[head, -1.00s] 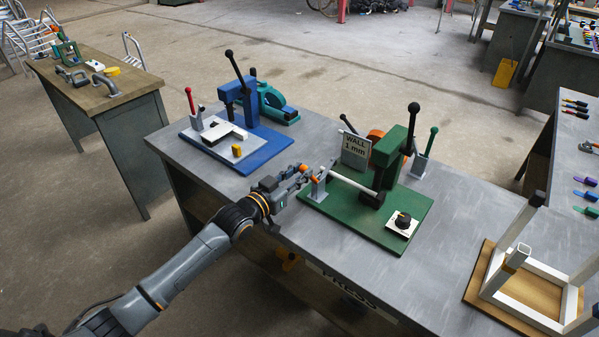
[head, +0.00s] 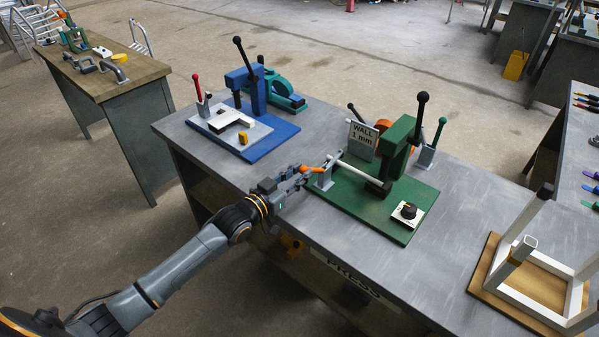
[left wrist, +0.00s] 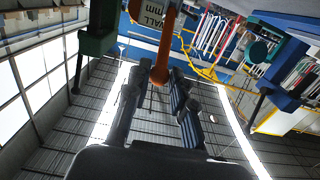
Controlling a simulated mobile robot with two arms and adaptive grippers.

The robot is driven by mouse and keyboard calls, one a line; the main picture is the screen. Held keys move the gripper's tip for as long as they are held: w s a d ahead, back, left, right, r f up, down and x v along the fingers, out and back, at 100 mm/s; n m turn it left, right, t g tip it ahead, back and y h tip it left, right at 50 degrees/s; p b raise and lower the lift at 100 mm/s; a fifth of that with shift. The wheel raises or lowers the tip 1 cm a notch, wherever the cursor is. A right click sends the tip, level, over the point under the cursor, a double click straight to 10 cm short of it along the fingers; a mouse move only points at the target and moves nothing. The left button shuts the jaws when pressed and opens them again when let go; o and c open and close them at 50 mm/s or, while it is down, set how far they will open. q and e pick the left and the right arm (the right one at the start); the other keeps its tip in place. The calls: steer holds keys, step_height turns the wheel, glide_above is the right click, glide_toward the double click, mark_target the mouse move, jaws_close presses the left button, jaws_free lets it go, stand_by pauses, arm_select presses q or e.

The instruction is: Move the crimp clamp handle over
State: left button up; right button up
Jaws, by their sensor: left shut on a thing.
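The crimp clamp handle is an orange lever (head: 314,169) on a small grey clamp block (head: 324,181) at the left edge of the green press base (head: 385,222). A white tube (head: 358,172) runs from the clamp to the green press (head: 398,145). My left gripper (head: 304,171) is at the lever's outer end, shut on it. In the left wrist view the orange lever, with a round end (left wrist: 159,76), reaches down between the fingers (left wrist: 155,105); the exact contact is hard to see there. My right gripper is not in view.
A sign reading "WALL 1 mm" (head: 362,139) stands behind the tube. A black dial (head: 408,211) sits at the base's front right. A blue press (head: 246,90) is at the left and a white frame (head: 530,265) at the right. Grey bench top (head: 450,240) is bare between.

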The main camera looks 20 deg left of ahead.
arm_select(q)
steer(key=shift+s+a+f+b, duration=0.15)
steer(key=shift+s+f, duration=0.2)
steer(key=shift+f, duration=0.3)
steer(key=shift+s+a+f+b, duration=0.15)
steer(key=shift+s+f, duration=0.15)
steer(key=shift+f, duration=0.4)
steer(key=shift+s+f+b, duration=0.25)
steer(key=shift+f+b, duration=0.15)
steer(key=shift+f, duration=0.35)
steer(key=o, duration=0.9)
steer(key=shift+r, duration=0.1)
steer(key=shift+a, duration=0.1)
steer(key=v, duration=1.2)
